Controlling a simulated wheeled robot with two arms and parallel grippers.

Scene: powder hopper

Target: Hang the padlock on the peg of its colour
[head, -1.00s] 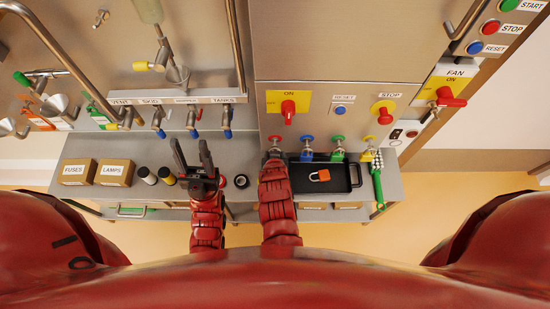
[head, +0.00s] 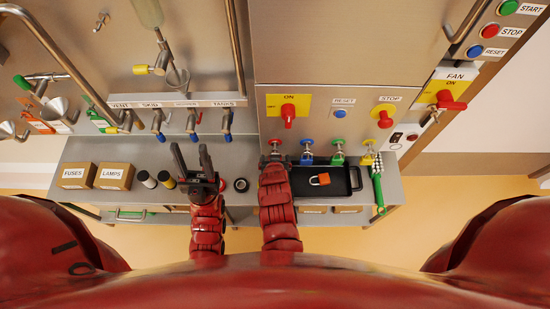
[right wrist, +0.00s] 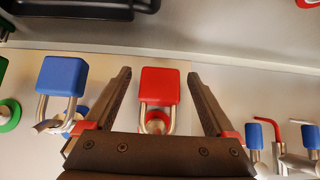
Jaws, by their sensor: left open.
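A red padlock (right wrist: 159,86) hangs by its shackle at the red peg (head: 275,143) on the panel. In the right wrist view my right gripper (right wrist: 158,76) is open, one finger on each side of the red padlock, with gaps showing at both sides. In the head view my right arm hides this padlock. A blue padlock (right wrist: 62,76) hangs on the blue peg (head: 307,143). A green peg (head: 338,143) and a yellow peg (head: 369,143) follow to the right. An orange padlock (head: 320,179) lies in the black tray (head: 343,193). My left gripper (head: 191,158) is open and empty above the counter.
A black tape roll (head: 240,184) and two small cylinders (head: 149,179) stand near my left gripper. Boxes marked fuses (head: 76,175) and lamps (head: 114,176) are at the left. Several valves stick out above the counter.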

